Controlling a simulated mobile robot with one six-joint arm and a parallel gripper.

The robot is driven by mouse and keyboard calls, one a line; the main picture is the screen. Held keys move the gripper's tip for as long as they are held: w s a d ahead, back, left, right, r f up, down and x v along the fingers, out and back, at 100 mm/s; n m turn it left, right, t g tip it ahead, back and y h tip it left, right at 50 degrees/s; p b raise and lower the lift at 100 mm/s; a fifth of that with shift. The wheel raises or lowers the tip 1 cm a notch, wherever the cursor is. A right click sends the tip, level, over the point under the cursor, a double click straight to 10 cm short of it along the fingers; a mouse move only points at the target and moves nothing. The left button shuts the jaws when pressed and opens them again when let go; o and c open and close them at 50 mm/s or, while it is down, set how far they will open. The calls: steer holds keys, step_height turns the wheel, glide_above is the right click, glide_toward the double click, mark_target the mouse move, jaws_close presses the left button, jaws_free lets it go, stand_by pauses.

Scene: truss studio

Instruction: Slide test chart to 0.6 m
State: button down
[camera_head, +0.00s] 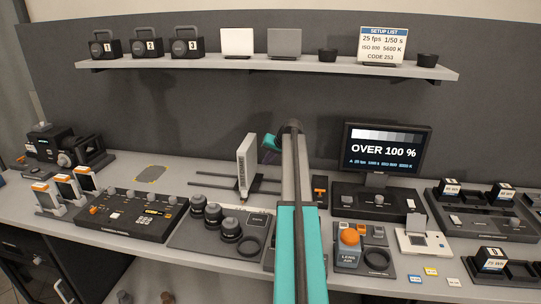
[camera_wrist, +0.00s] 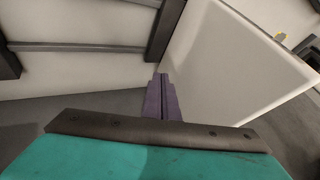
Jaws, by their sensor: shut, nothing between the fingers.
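The test chart is a thin white upright panel (camera_head: 246,160) on a dark carriage (camera_head: 243,188), seen almost edge-on in the head view. The carriage sits on two dark rails (camera_head: 205,180) that run left to right along the bench. In the wrist view the chart's white face (camera_wrist: 235,65) fills the right side, and dark rails (camera_wrist: 80,47) show at the left. My gripper (camera_wrist: 162,82) is shut and empty, its purple-grey fingers close to the chart's near edge. I cannot tell whether they touch it. The rail's distance marks are not readable.
Lens barrels (camera_head: 228,228) stand in front of the rails. A control panel (camera_head: 132,214) is at the left. A monitor (camera_head: 382,150) reading "OVER 100 %" and a box with an orange ball (camera_head: 349,237) stand right of my arm. A shelf (camera_head: 270,66) runs above.

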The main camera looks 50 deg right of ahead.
mark_target(254, 164)
steer(key=shift+w+a+r+p, duration=0.1)
steer(key=shift+w+a+p, duration=0.15)
steer(key=shift+w+a, duration=0.4)
steer(key=shift+w+a+p, duration=0.25)
steer(key=shift+w+a, duration=0.1)
steer(key=shift+w, duration=0.45)
steer(key=shift+w, duration=0.1)
